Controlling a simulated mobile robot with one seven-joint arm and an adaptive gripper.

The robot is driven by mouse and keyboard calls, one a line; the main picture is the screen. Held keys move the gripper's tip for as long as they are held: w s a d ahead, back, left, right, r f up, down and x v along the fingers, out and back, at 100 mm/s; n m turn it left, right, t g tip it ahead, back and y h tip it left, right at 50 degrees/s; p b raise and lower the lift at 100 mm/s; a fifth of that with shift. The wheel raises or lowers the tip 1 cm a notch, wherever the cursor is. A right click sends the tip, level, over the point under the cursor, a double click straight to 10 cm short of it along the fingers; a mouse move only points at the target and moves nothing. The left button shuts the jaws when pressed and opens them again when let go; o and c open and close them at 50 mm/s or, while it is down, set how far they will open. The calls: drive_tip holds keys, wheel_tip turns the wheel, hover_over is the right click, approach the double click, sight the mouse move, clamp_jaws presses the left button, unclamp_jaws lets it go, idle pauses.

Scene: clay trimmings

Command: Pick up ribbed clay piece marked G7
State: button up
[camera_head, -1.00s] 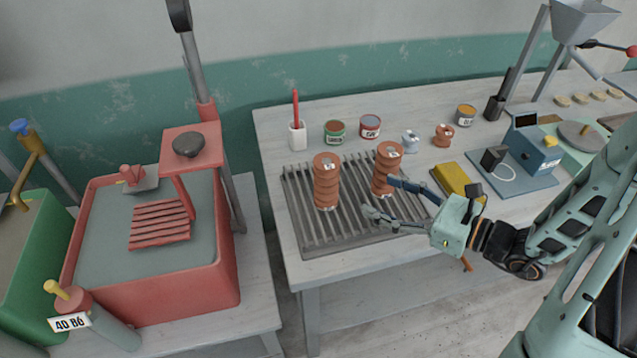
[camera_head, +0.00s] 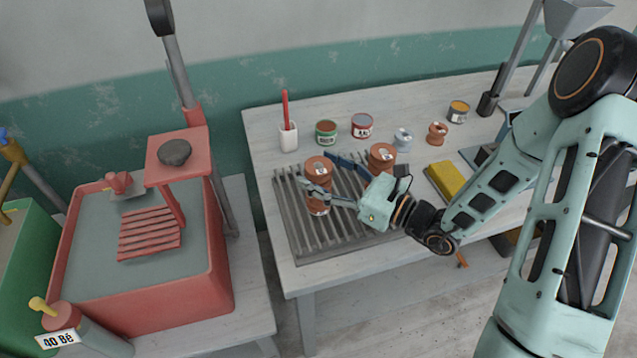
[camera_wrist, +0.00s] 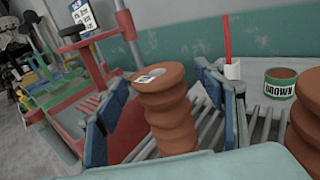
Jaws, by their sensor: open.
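Two ribbed terracotta clay pieces stand upright on the grey slatted rack (camera_head: 293,228). The left piece (camera_head: 318,169) has a small pale label on top, too small to read, so I cannot tell which one is G7. My gripper (camera_head: 322,172) is open, reaching in from the right at the left piece. In the wrist view this piece (camera_wrist: 168,115) stands between my two blue fingers, its base hidden. The right piece (camera_head: 382,154) is partly hidden behind my gripper; its edge also shows at the right of the wrist view (camera_wrist: 306,125).
Behind the rack stand a white cup with a red stick (camera_head: 287,135), a green-labelled can (camera_head: 326,133), a red-labelled can (camera_head: 362,126) and small spools (camera_head: 437,133). A yellow block (camera_head: 445,180) lies right. A red basin (camera_head: 200,290) stands left.

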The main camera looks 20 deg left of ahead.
drive_tip(key=shift+w+a, duration=0.1)
drive_tip(key=shift+a, duration=0.3)
clamp_jaws()
